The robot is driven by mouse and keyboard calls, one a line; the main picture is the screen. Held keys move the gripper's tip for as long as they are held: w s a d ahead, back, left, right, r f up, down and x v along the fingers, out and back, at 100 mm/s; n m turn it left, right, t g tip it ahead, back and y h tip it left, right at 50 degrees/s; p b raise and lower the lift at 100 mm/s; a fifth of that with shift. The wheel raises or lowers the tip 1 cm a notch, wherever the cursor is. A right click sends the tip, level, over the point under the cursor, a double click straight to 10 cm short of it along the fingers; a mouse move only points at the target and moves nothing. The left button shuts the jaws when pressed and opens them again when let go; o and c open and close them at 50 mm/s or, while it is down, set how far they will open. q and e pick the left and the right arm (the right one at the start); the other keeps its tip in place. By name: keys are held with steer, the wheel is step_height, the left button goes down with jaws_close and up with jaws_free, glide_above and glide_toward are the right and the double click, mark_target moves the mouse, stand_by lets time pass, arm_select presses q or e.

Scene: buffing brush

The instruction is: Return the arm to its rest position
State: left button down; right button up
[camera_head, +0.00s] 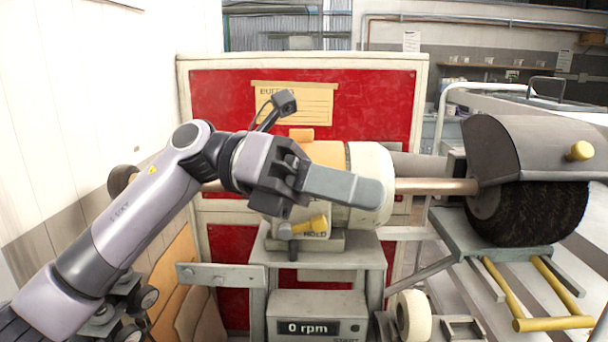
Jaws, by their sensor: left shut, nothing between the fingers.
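My left arm (135,215) comes in from the lower left and reaches up to the middle of the view. My left gripper (368,192) is shut with nothing between its fingers. It points to the right in front of the buffing machine's motor (371,165) and hides part of it. I cannot tell whether it touches the motor. My right gripper is not in view.
A dark brush wheel (530,212) sits on the shaft (435,187) at right, under a grey hood (540,150). A control box (315,315) below reads 0 rpm. A red panel (220,95) stands behind. A white wall (85,80) bounds the left.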

arm_select(q)
steer(key=w+a+f+m+t+y, duration=0.1)
steer(key=w+a+f+m+t, duration=0.25)
steer(key=f+m+t, duration=0.7)
steer(key=w+a+f+m+t+y, duration=0.1)
steer(key=w+a+f+m+t, duration=0.35)
steer(key=m, duration=0.85)
steer(key=w+a+f+m+t, duration=0.1)
steer(key=a+f+m+t, duration=0.4)
steer(key=f+m+t, duration=0.5)
steer(key=s+a+f+n+g+y, duration=0.1)
steer(key=s+a+f+n+y, duration=0.25)
steer(key=f, duration=0.45)
steer(key=s+a+f+n+g+y, duration=0.1)
steer(key=s+a+f+n+y, duration=0.3)
steer(key=f, duration=0.4)
steer(key=s+a+f+n+g+y, duration=0.1)
steer(key=s+a+f+g+y, duration=0.1)
steer(key=s+f, duration=0.4)
steer(key=s+a+f+n+g+y, duration=0.1)
steer(key=s+a+f+n+g, duration=0.1)
steer(key=s+f, duration=0.4)
steer(key=shift+s+a+n+g+y, duration=0.25)
steer(key=shift+s+n+g+y, duration=0.1)
steer(key=shift+g, duration=0.35)
steer(key=shift+w, duration=0.1)
